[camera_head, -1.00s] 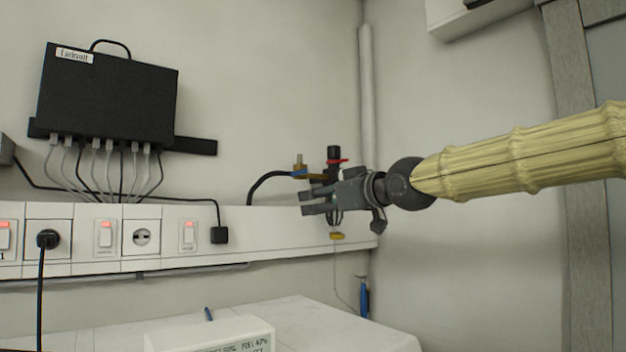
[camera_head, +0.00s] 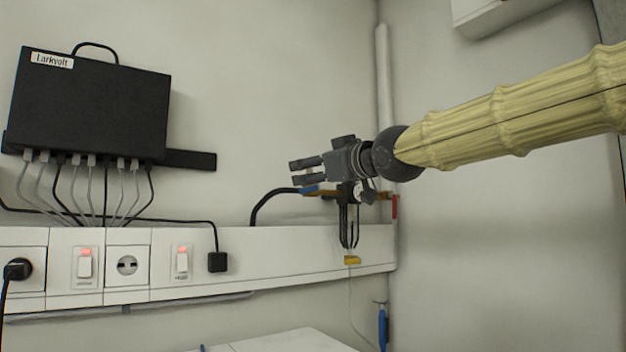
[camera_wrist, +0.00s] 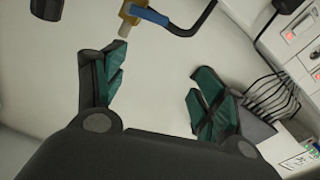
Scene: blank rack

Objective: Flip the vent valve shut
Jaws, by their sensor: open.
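A brass fitting (camera_head: 325,194) with a blue lever (camera_head: 308,190) sits on the wall above the white trunking, at the end of a black hose. The brass fitting (camera_wrist: 129,12) and the blue lever (camera_wrist: 151,15) also show at the top of the wrist view. A red upright piece (camera_head: 394,206) shows right of my gripper. I cannot tell which of these is the vent valve; my gripper hides part of the assembly. My gripper (camera_head: 294,172) is open and empty, just above the blue lever in the head view. In the wrist view its fingers (camera_wrist: 161,76) are spread below the brass fitting.
A black box (camera_head: 95,105) with several cables hangs on the wall at left. White trunking (camera_head: 290,240) with switches and sockets runs below. A grey pipe (camera_head: 384,75) stands in the corner. A white surface (camera_head: 290,341) lies at the bottom. The wall between box and gripper is clear.

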